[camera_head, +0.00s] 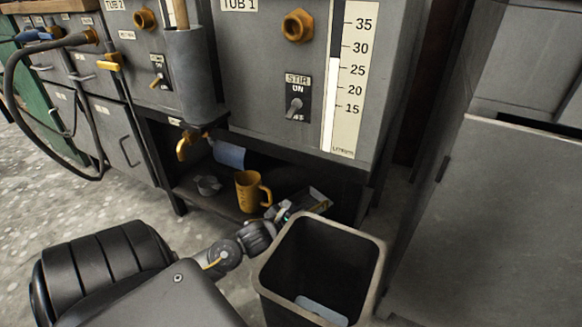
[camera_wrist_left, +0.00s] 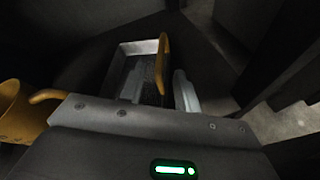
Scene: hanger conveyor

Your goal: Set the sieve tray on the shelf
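The sieve tray (camera_head: 316,196) is a small pale box at the right end of the low shelf (camera_head: 217,202) under tub 1. I cannot tell from its edge whether it sits fully on the shelf. In the left wrist view, the tray (camera_wrist_left: 124,62) has a grey mesh inside and an upright orange handle (camera_wrist_left: 162,62). My left gripper (camera_head: 285,212) reaches in behind the bin. Its fingers (camera_wrist_left: 158,92) are spread on either side of the handle, with a gap visible on each side. My right gripper is not in view.
A yellow mug (camera_head: 248,191) stands on the shelf left of the tray, close to my gripper in the wrist view (camera_wrist_left: 14,112). A dark round fitting (camera_head: 208,185) lies further left. A dark bin (camera_head: 318,262) stands in front. A grey cabinet (camera_head: 490,215) is at the right.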

